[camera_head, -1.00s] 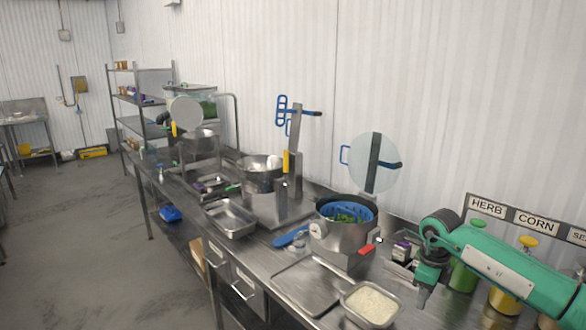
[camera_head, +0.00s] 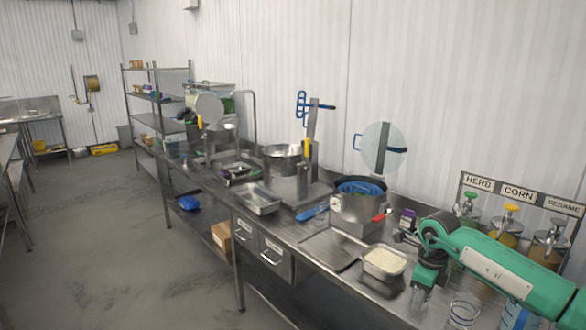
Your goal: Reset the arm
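My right arm comes in from the right edge, green with a dark wrist. Its gripper (camera_head: 420,296) points down above the counter, just right of a metal tray of rice (camera_head: 384,262). The fingers are small and blurred, so I cannot tell whether they are open or shut. I see nothing clearly held in it. My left arm and gripper do not show.
The steel counter (camera_head: 318,243) carries a pot with a blue insert (camera_head: 358,203), an empty metal pan (camera_head: 258,198) and a blue-handled tool (camera_head: 312,212). Herb, corn and sesame dispensers (camera_head: 509,216) stand behind my arm. Clear glasses (camera_head: 463,313) stand at the front right. Open floor lies left.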

